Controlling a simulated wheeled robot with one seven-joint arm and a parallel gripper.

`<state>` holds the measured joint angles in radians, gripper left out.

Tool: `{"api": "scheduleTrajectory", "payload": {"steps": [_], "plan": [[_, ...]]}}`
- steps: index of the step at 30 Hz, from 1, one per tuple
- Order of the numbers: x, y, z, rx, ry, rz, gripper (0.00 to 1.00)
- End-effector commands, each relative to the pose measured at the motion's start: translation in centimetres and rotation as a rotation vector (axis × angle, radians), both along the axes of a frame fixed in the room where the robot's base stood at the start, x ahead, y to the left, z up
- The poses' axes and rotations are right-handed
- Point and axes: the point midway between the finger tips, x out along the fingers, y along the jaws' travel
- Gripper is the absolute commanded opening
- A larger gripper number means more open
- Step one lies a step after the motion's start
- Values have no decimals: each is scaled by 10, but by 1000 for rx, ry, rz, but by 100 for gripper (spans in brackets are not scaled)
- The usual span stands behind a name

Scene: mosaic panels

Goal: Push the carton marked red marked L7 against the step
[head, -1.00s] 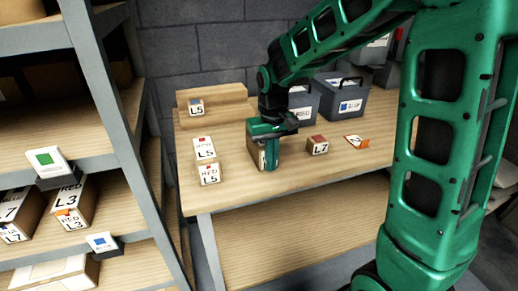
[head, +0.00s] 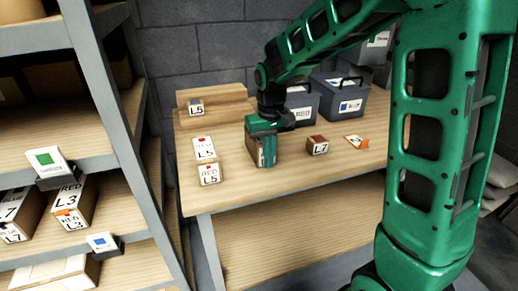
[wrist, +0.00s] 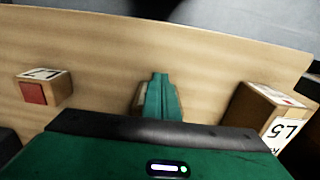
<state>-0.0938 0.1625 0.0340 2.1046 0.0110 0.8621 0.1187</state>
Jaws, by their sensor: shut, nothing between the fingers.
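The small carton (head: 317,147) marked L7 with a red top stands on the table to the right of my gripper, apart from it. It shows in the wrist view (wrist: 45,88) at left, with a red patch. The wooden step (head: 225,102) is at the table's back left. My gripper (head: 267,155) points down over the middle of the table, shut and empty; its fingers also show in the wrist view (wrist: 160,98). A brown carton (head: 251,148) is right at my fingers, mostly hidden, its label unreadable; whether they touch I cannot tell.
A red L5 carton (head: 209,174) stands at the front left, with another L5 carton (head: 205,148) behind it. A small L5 carton (head: 196,107) sits on the step. Dark bins (head: 342,102) stand behind.

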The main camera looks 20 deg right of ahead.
Motion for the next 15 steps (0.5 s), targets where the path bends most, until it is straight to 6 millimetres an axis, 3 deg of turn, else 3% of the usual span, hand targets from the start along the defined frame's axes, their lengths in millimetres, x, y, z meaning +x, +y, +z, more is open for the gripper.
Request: {"api": "scheduleTrajectory", "payload": {"steps": [15], "plan": [[14, 0, 0, 0, -1, -1, 0]]}}
